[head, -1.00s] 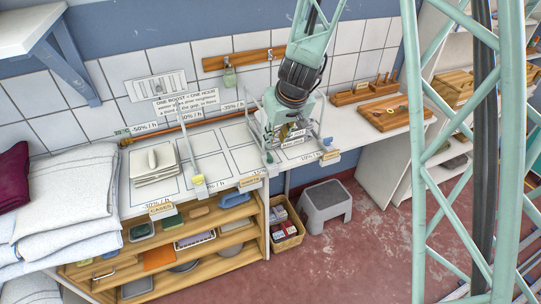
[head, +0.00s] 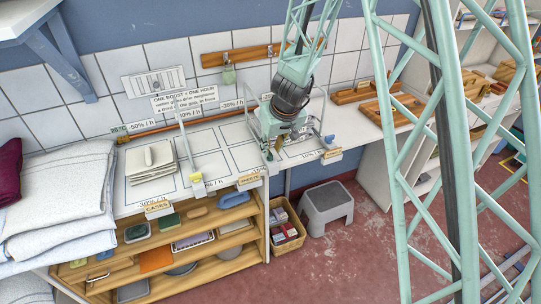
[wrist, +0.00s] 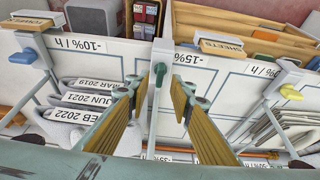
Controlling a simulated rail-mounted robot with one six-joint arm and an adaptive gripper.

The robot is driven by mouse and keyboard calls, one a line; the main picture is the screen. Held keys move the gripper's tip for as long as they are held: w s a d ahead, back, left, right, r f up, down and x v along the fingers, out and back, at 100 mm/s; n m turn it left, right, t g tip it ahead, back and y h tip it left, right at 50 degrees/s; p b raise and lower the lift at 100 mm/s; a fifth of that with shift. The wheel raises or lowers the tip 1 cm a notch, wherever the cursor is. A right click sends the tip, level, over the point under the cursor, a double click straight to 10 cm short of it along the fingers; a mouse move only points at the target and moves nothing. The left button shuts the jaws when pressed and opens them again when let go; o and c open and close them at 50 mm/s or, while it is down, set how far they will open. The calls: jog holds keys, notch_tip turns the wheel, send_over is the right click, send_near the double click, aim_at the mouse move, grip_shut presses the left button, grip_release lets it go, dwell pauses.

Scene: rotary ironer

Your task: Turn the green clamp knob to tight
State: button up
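The green clamp knob (wrist: 159,74) sits at the front end of the middle divider bar (wrist: 158,55) in the wrist view, by the -15% / h label. My gripper (wrist: 160,88) is open, with one tan-padded finger on each side of the bar just behind the knob. I cannot tell whether either finger touches it. In the head view my gripper (head: 272,148) is low over the front edge of the white table (head: 215,192) and largely hides the knob. The knob's exact angle is hard to read.
A blue knob (wrist: 24,56) and a yellow knob (wrist: 291,92) sit on the neighbouring divider bars. Labelled grey bundles (wrist: 88,98) lie close to my left finger. White folded cloths (head: 152,160) lie farther left on the table. A grey step stool (head: 327,203) stands on the floor.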

aim_at(270, 153)
jog(key=shift+b+x, duration=0.75)
jog(key=shift+x, duration=1.1)
grip_shut()
